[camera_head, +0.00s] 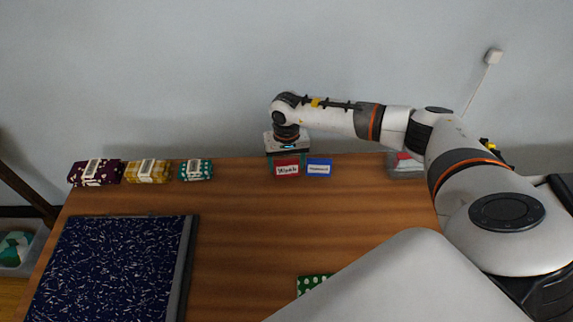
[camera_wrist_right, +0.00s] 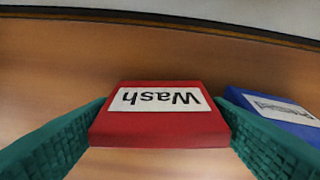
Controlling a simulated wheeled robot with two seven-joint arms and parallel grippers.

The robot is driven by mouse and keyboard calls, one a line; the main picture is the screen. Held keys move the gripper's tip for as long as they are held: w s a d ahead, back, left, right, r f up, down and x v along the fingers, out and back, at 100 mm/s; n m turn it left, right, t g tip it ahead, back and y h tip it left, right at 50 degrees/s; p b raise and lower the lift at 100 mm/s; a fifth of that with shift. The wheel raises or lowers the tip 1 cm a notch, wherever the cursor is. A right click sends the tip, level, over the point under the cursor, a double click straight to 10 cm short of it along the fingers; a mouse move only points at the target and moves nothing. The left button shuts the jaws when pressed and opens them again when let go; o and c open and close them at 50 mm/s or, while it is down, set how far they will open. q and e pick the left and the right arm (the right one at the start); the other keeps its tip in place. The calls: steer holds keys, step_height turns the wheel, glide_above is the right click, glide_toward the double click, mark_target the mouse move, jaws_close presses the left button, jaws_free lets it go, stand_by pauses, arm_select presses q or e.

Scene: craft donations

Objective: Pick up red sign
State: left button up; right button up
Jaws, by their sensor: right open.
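The red sign (camera_head: 287,170), with a white label reading "Wash", stands near the back edge of the table, left of a blue sign (camera_head: 318,167). In the right wrist view the red sign (camera_wrist_right: 160,126) lies between the two green fingers of my right gripper (camera_wrist_right: 163,108), one on each side. The fingers are open and very close to its sides; whether they touch it I cannot tell. In the head view my right gripper (camera_head: 287,160) is above and around the red sign, its fingers mostly hidden. My left gripper is not in view.
The blue sign (camera_wrist_right: 275,112) is close beside the right-hand finger. Patterned bundles in purple (camera_head: 96,172), yellow (camera_head: 148,171) and teal (camera_head: 195,169) line the back left. A speckled navy board (camera_head: 105,265) covers the left. A green dotted item (camera_head: 314,284) is at front; the middle is clear.

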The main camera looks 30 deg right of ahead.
steer(key=shift+f, duration=0.45)
steer(key=c, duration=0.6)
